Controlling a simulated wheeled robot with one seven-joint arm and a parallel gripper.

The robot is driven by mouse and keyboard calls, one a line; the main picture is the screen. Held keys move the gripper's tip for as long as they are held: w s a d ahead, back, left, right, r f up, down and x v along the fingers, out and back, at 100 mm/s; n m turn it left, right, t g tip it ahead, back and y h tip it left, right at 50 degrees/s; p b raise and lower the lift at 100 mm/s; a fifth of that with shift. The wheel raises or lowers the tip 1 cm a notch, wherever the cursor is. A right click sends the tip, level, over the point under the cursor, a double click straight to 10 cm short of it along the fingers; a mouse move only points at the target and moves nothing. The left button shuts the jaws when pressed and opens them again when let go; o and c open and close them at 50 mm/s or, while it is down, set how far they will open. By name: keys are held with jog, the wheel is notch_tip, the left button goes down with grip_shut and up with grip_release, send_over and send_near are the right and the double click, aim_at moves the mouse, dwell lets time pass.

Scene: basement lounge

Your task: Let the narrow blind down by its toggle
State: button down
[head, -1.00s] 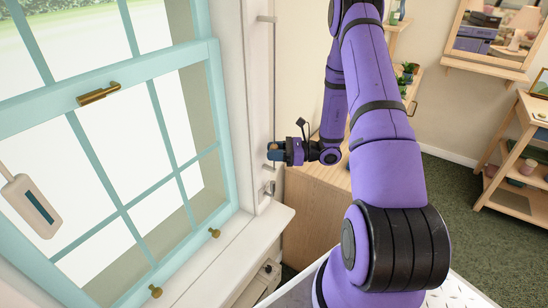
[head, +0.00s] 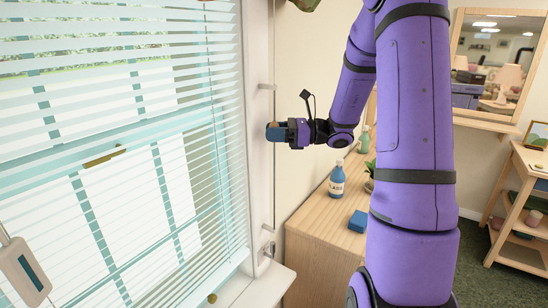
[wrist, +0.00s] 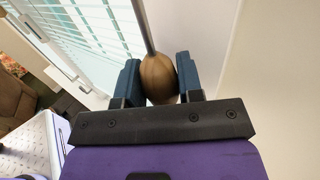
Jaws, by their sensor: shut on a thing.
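The blind (head: 190,130) hangs in front of the window with its pale slats tilted partly open. Its slats run down close to the sill; its bottom rail is not clear to me. My gripper (head: 273,131) is beside the window's right casing, below a small bracket. In the wrist view my gripper (wrist: 158,78) is shut on the toggle (wrist: 157,72), a rounded tan-brown knob between the two blue finger pads. A cord (wrist: 143,25) runs from the toggle toward the top of that view. The blind also shows in the wrist view (wrist: 95,25).
A white hanging handle with a blue strip (head: 25,270) is at the left. A metal cleat (head: 268,250) is on the casing below my gripper. A wooden cabinet (head: 325,225) right of the window holds a blue-labelled bottle (head: 337,180) and a blue block (head: 358,221).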

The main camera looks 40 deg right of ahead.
notch_tip(320, 180, up, 6)
jog(key=shift+f, duration=0.1)
jog(key=shift+w, duration=0.1)
dwell(0.3)
jog(key=c, duration=0.7)
grip_release()
jog(key=shift+c, duration=0.2)
jog(key=shift+d, duration=0.1)
jog(key=v, duration=1)
jog(key=shift+s+d, duration=0.25)
jog(key=shift+s, duration=0.1)
